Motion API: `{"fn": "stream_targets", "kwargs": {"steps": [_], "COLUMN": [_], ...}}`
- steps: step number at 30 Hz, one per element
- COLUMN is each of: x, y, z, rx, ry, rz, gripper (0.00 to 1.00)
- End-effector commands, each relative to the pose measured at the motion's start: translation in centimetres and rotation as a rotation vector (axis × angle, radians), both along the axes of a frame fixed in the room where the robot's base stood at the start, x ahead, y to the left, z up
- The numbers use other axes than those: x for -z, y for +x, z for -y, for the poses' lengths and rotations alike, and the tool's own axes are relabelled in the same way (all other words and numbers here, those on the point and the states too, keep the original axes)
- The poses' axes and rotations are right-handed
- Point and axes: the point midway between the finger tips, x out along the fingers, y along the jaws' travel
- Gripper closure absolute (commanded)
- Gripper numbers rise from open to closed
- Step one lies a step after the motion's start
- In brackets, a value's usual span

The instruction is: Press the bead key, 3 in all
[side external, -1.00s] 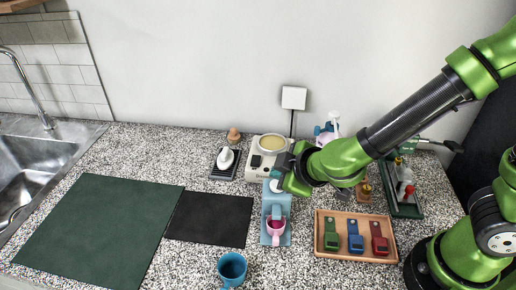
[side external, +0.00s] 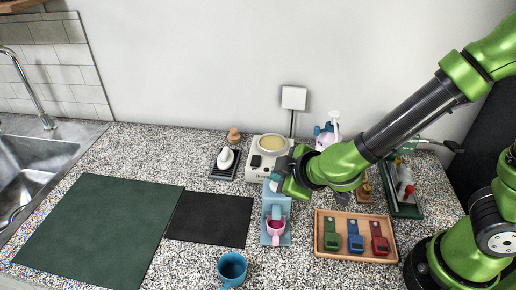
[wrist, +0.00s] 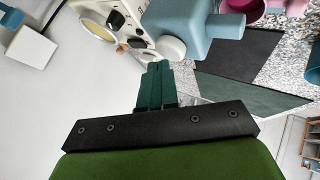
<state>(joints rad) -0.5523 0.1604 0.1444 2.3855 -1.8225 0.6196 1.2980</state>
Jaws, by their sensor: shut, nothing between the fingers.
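A light-blue dispenser (side external: 267,207) stands on the counter, with a pink cup (side external: 276,229) in its front. It also shows upside down at the top of the wrist view (wrist: 200,22). A white round key (wrist: 171,47) sits on the dispenser's end, and I take it for the bead key. My gripper (wrist: 157,66) is shut and empty, its green fingertips close to the key. I cannot tell whether they touch it. In the side view my gripper is above the top of the dispenser, and its wrist hides part of that area.
A white warmer with a yellow dish (side external: 272,144) stands just behind the dispenser. A wooden tray (side external: 345,257) with green, blue and red items lies to the right. A teal mug (side external: 232,266) stands in front. Dark mats (side external: 208,218) lie left.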

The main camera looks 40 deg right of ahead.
Motion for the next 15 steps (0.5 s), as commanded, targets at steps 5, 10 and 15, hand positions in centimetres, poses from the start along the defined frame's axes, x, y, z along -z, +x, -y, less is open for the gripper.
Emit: {"fn": "stream_targets", "kwargs": {"steps": [5, 10, 15], "x": [0.24, 0.45, 0.68], "y": [-0.01, -0.01, -0.02], "z": [0.03, 0.02, 0.04], "rx": [0.0, 0.001, 0.0], "ry": [-0.001, 0.0, -0.002], "rz": [-0.001, -0.001, -0.002], "gripper": [1.0, 1.0, 1.0]}}
